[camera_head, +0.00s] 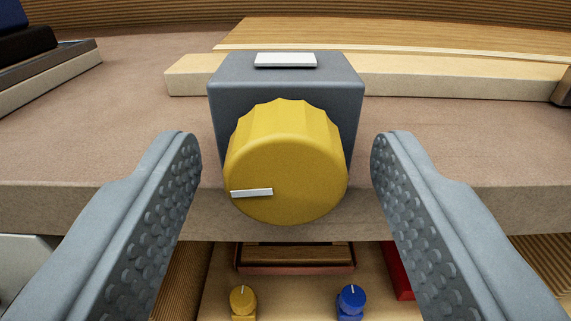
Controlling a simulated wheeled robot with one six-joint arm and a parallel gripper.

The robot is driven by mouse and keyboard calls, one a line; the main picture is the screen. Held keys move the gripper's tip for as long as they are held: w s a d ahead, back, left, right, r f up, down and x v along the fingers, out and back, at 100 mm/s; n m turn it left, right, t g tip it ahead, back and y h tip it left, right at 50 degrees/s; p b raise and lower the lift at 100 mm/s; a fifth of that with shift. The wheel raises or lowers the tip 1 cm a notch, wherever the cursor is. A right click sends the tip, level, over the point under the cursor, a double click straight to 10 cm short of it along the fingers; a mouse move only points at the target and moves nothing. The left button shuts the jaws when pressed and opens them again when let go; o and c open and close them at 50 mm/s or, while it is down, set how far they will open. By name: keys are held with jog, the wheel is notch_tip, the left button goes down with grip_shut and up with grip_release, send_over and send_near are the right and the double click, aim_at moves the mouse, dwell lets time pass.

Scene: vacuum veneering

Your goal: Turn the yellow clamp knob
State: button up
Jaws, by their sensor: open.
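The yellow clamp knob (290,165) has a fluted rim and faces me at the centre of the view. A white pointer line (252,193) on its face points left. The knob sits on the front of a grey block (286,75) with a small white plate (285,60) on top. My gripper (282,165) is open, with one dimpled finger on each side of the knob. A visible gap separates each finger from the knob. The fingers' depth relative to the knob is hard to judge.
The block stands at the front edge of a brown table (110,120). A pale wooden bar (460,80) and a wood panel (400,38) lie behind it. A dark stacked object (35,60) is at the upper left. Below are a small yellow knob (243,298) and a blue knob (351,300).

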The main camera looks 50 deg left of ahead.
jog(key=c, duration=1)
jog(key=shift+m, duration=0.9)
jog(key=o, duration=1)
jog(key=v, duration=1.7)
jog(key=shift+d, duration=0.2)
jog(key=shift+s, duration=0.15)
